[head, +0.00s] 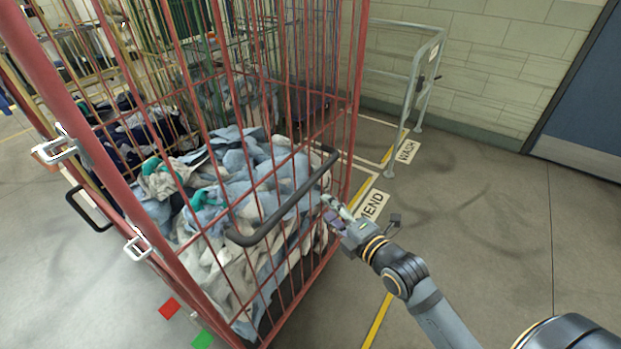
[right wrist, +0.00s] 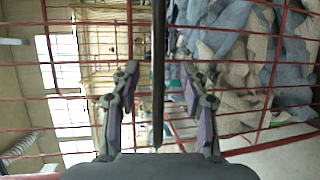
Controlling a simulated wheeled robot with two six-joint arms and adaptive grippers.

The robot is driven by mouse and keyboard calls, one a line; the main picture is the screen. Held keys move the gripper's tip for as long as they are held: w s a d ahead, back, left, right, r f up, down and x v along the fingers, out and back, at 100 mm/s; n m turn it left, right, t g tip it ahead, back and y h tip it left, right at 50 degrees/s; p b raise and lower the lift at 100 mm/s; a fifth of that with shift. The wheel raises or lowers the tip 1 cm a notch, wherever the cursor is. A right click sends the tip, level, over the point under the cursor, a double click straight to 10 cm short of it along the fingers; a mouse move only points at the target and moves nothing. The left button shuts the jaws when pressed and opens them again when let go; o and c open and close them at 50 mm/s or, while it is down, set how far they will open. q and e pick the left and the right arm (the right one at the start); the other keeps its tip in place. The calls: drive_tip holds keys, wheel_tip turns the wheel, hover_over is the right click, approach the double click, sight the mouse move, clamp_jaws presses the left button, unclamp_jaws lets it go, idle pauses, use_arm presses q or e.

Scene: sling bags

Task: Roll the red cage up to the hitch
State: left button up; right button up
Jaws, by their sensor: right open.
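The red cage (head: 353,110), a tall wire roll cage full of blue, grey and white cloth (head: 240,180), stands close in front of me at the left of the head view. A dark push handle (head: 285,207) juts from its near side. My right gripper (head: 328,203) is open beside the handle's right part. In the right wrist view the handle (right wrist: 158,75) runs between the two spread fingers of the gripper (right wrist: 158,85), with room on both sides. My left gripper is out of view. I cannot pick out the hitch.
A grey metal rail (head: 412,85) stands behind right, by the floor signs WASH (head: 407,151) and MEND (head: 373,206). Other cages (head: 170,50) stand behind the red one. A blue door (head: 590,110) is at the far right. The floor at right is clear.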

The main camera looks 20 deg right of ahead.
sight(304, 194)
drive_tip(key=w+a, duration=0.3)
drive_tip(key=shift+a+f+b, duration=0.15)
drive_tip(key=shift+a+b, duration=0.05)
drive_tip(key=shift+b, duration=0.2)
drive_tip(key=x, duration=0.2)
drive_tip(key=p+x, duration=0.1)
drive_tip(key=x, duration=0.4)
drive_tip(key=shift+w+d, duration=0.15)
drive_tip(key=shift+d, duration=0.2)
drive_tip(key=shift+w+f, duration=0.15)
clamp_jaws()
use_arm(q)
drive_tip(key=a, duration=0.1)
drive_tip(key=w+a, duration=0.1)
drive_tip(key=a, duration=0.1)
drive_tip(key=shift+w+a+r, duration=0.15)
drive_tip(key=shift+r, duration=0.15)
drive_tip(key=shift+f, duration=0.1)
